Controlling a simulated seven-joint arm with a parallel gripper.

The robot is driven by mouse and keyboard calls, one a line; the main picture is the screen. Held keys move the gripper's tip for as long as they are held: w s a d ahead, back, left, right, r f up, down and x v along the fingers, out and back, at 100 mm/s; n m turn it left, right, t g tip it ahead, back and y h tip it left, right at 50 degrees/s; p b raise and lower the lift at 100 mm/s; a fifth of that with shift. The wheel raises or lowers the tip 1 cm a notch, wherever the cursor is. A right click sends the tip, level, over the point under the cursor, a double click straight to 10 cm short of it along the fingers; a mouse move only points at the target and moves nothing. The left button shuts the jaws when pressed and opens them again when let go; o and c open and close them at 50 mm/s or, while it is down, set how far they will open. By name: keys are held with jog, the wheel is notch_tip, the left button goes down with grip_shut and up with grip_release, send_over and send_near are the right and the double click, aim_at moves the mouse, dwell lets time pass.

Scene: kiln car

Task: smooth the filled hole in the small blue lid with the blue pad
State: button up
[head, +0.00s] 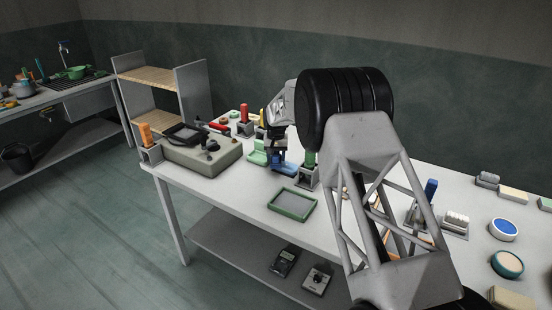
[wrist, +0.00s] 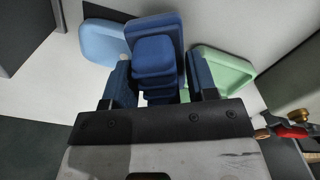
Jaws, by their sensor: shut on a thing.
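My gripper (wrist: 160,88) is shut on a dark blue block with a ridged side, which I take for the blue pad (wrist: 153,58). A larger dark blue piece (wrist: 165,22) lies right behind the pad; whether they touch is unclear. In the head view my gripper (head: 277,142) points down over the table, just above a blue piece (head: 285,168). A round blue piece with a white rim (head: 504,228) lies at the far right, and a teal-rimmed round piece (head: 508,263) in front of it.
A light blue piece (wrist: 103,42) and a pale green piece (wrist: 228,68) flank the pad. A green-rimmed tray (head: 292,216) lies near the table's front edge. A green-handled tool (head: 310,158) stands close right of my gripper. A grey box (head: 205,160) is to the left.

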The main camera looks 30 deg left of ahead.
jog(key=shift+r, duration=3.05)
jog(key=shift+w, duration=0.1)
